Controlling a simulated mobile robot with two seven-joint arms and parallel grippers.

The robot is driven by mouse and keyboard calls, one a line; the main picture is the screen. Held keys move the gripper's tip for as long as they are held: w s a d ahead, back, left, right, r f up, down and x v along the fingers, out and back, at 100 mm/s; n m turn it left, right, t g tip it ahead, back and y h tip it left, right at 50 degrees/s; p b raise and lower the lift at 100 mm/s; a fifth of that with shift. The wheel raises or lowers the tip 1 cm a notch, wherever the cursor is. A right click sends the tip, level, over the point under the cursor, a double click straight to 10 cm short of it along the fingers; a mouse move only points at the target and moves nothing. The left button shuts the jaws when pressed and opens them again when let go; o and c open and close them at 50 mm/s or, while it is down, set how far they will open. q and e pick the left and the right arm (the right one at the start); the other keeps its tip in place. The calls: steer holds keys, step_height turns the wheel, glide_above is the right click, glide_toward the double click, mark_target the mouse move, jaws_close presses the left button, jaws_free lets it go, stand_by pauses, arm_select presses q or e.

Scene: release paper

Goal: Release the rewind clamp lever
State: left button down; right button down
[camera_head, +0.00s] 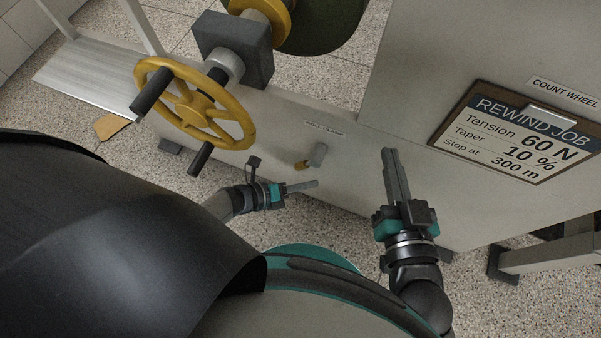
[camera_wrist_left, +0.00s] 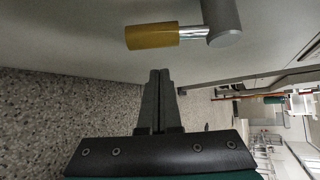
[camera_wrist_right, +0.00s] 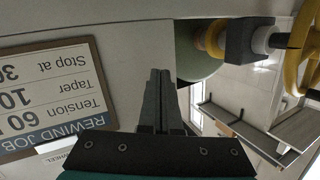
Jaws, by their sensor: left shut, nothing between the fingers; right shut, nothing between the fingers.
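The clamp lever is a short grey cylinder (camera_head: 318,154) on the machine's front panel with a yellow grip (camera_head: 302,164) on a thin metal rod. A small label, too blurred to read surely, sits above it. In the left wrist view the yellow grip (camera_wrist_left: 152,36) and the grey hub (camera_wrist_left: 222,22) show beyond the fingertips. My left gripper (camera_head: 315,184) is shut and empty, just below the lever and apart from it. It also shows in the left wrist view (camera_wrist_left: 159,75). My right gripper (camera_head: 389,152) is shut and empty, right of the lever, in front of the panel.
A yellow handwheel (camera_head: 190,102) with dark handles stands left of the lever. A rewind job board (camera_head: 515,135) hangs on the panel at the right. A grey block (camera_head: 234,48) and roll are above.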

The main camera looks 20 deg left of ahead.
arm_select(q)
steer(key=shift+w+a+r, duration=0.45)
steer(key=shift+a, duration=0.15)
steer(key=shift+w+a+r, duration=0.4)
steer(key=shift+a, duration=0.2)
arm_select(e)
steer(key=shift+s+a+r+t, duration=0.2)
steer(key=shift+s+r+t, duration=0.15)
steer(key=shift+t, duration=0.15)
steer(key=shift+w, duration=0.1)
